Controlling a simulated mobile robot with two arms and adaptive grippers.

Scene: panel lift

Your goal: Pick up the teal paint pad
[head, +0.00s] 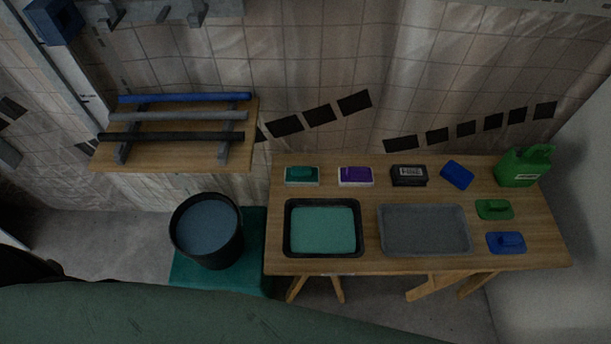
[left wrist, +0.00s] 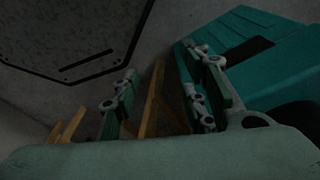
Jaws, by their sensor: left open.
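The teal paint pad (head: 301,175) lies at the back left of the wooden table in the head view, a small teal block with a pale edge. A purple pad (head: 355,176) lies to its right, a little apart. My left gripper (left wrist: 163,95) shows only in the left wrist view; its two fingers are apart with nothing between them. The pad is not visible in that view, and the head view shows neither gripper. My right gripper is in no view.
The wooden table (head: 372,264) bears a black tray (head: 288,232) with teal paint, a grey tray (head: 425,230), a black labelled pack (head: 409,176), blue and green pads and a green jug (head: 522,168). A black bucket (head: 206,256) stands left on a teal platform (head: 256,240). Wooden trestle legs (left wrist: 151,98) show behind my left fingers.

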